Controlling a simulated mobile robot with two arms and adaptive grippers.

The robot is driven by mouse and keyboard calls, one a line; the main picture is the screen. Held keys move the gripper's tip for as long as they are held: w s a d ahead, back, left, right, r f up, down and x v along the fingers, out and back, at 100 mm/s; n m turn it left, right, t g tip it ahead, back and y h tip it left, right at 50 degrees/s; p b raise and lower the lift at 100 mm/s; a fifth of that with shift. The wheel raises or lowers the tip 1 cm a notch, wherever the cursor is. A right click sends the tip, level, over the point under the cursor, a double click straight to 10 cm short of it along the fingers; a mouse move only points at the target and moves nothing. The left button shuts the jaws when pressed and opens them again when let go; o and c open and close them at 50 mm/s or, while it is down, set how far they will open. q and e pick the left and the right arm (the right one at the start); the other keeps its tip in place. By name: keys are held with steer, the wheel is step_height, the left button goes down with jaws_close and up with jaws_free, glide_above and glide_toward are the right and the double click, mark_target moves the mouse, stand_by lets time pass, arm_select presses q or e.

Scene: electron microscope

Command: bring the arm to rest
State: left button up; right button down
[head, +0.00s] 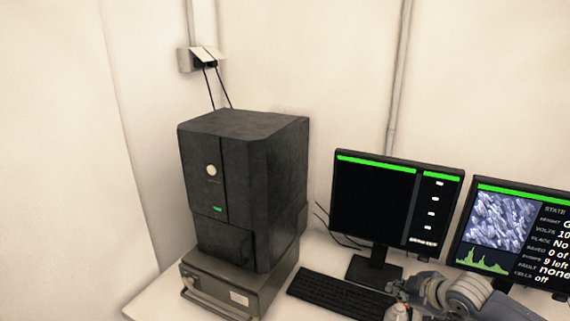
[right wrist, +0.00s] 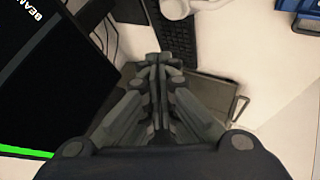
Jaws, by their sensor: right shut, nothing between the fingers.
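My right gripper (head: 398,298) shows at the lower right of the head view, low in front of the left monitor and just right of the keyboard. Its arm comes in from the lower right edge. In the right wrist view the gripper's fingers (right wrist: 157,68) are together with nothing between them. The part of the desk right under the gripper is hidden by it. My left gripper is in neither view.
A dark microscope cabinet (head: 245,180) stands on a grey base unit (head: 218,285) with a front handle. A keyboard (head: 335,296), a left monitor (head: 388,210) and a right monitor (head: 510,235) stand to its right. Bare desk (head: 160,300) shows at lower left.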

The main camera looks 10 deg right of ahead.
steer(key=s+a+f+m+g, duration=0.1)
steer(key=s+a+f, duration=0.2)
steer(key=s+a, duration=0.25)
steer(key=s+a+f+g+y, duration=0.1)
steer(key=s+a+f, duration=0.2)
steer(key=s+a, duration=0.25)
steer(key=s+a+f+m+g, duration=0.1)
steer(key=s+a+f, duration=0.2)
steer(key=s+a, duration=0.25)
steer(key=s+d+m+g+h, duration=0.25)
steer(key=s+m, duration=0.45)
steer(key=s, duration=0.9)
step_height(320, 180, down, 30)
steer(key=s+g+b, duration=0.1)
steer(key=s+b, duration=0.1)
steer(key=b, duration=0.2)
steer(key=s+d+f+b, duration=0.1)
steer(key=s+f+b, duration=0.1)
steer(key=s+f, duration=0.6)
steer(key=s+d+f+g+b, duration=0.1)
steer(key=s+f+b, duration=0.1)
steer(key=s+f, duration=0.6)
step_height(320, 180, down, 4)
steer(key=shift+s+d, duration=0.3)
steer(key=shift+s, duration=0.1)
